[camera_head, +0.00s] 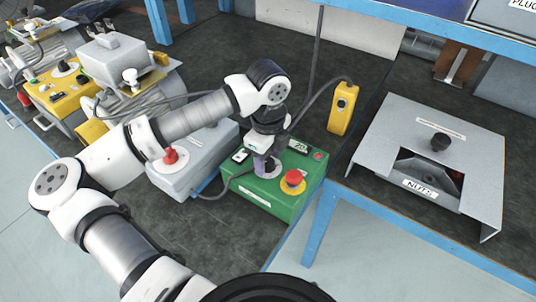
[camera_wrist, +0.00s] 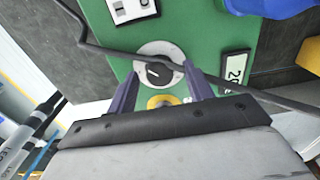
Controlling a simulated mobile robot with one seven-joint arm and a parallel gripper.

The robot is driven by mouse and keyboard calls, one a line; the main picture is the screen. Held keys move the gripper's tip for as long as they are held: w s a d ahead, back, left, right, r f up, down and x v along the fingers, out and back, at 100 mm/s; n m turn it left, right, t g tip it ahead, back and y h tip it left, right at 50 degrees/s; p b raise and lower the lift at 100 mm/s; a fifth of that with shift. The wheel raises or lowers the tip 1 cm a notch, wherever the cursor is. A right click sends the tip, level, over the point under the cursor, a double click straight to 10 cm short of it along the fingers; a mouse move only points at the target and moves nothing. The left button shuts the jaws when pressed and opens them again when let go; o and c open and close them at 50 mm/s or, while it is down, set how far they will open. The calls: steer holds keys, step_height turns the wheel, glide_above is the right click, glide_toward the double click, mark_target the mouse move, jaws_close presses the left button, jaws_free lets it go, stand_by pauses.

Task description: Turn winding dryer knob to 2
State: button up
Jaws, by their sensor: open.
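A green control box (camera_head: 293,201) stands near the bench edge in the head view. On its top is a black knob (camera_wrist: 158,73) on a round pale dial, seen in the wrist view. I cannot read the dial's marks or tell the setting. My gripper (camera_head: 263,163) points down over this dial. In the wrist view my gripper (camera_wrist: 160,77) is open, with one purple finger on each side of the knob. I cannot tell whether the fingers touch it. In the head view the gripper largely hides the knob.
A red stop button (camera_head: 293,179) sits on the same box, beside a small display (camera_head: 299,147). A dark cable (camera_wrist: 120,50) crosses the wrist view close to the dial. A grey box with a red knob (camera_head: 170,157) stands left, a yellow pendant (camera_head: 342,108) behind.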

steer(key=shift+f, duration=0.1)
steer(key=c, duration=1)
steer(key=shift+o, duration=0.2)
steer(key=shift+f+b, duration=0.1)
steer(key=shift+b, duration=0.4)
